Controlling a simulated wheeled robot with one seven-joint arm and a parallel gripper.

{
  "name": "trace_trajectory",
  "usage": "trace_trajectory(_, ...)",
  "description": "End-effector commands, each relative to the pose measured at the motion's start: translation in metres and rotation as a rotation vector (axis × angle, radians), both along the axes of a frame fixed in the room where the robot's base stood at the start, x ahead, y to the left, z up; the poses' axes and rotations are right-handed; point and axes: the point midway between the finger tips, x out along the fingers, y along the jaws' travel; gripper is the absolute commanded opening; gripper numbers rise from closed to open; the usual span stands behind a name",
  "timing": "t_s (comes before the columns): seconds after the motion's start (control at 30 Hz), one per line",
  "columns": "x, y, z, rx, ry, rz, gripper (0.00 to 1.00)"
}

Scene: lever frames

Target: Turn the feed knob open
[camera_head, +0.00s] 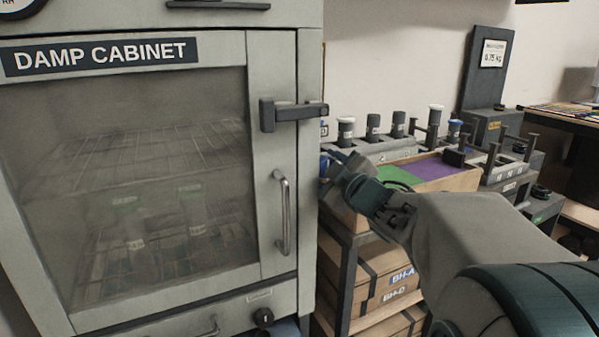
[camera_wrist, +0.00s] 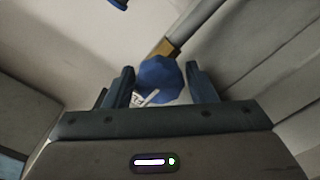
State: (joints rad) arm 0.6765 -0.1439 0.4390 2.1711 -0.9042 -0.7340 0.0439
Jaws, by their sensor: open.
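A blue faceted knob (camera_wrist: 160,78) with a white pointer mark sits between the two fingers of my gripper (camera_wrist: 160,86) in the wrist view. The fingers are open, one on each side of it. I cannot tell whether either finger touches it. A brass-coloured fitting (camera_wrist: 164,48) shows just behind the knob. In the head view a bit of blue (camera_head: 324,165) shows at the right side of the damp cabinet, and my gripper (camera_head: 333,172) is there, mostly hiding it. No label on the knob is readable.
The damp cabinet (camera_head: 307,230) stands left, with a door handle (camera_head: 283,212), latch (camera_head: 290,114) and black knob (camera_head: 263,317) on its front. A rack with boxes (camera_head: 375,275) stands close below my arm. A wooden tray (camera_head: 462,182) and capped tubes (camera_head: 372,124) are behind.

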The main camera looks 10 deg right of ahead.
Motion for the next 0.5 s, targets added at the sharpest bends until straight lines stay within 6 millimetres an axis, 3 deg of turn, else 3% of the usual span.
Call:
trace_trajectory(0.27,0.002,0.0002,0.0001,0.001,0.0,-0.001,0.51)
trace_trajectory(0.3,0.0019,0.0002,0.0001,0.0,0.0,-0.001,0.48)
trace_trajectory(0.4,0.0019,0.0002,0.0001,0.0,0.0,-0.001,0.2)
trace_trajectory(0.5,0.0019,0.0001,0.0001,0.0,0.0,-0.001,0.19)
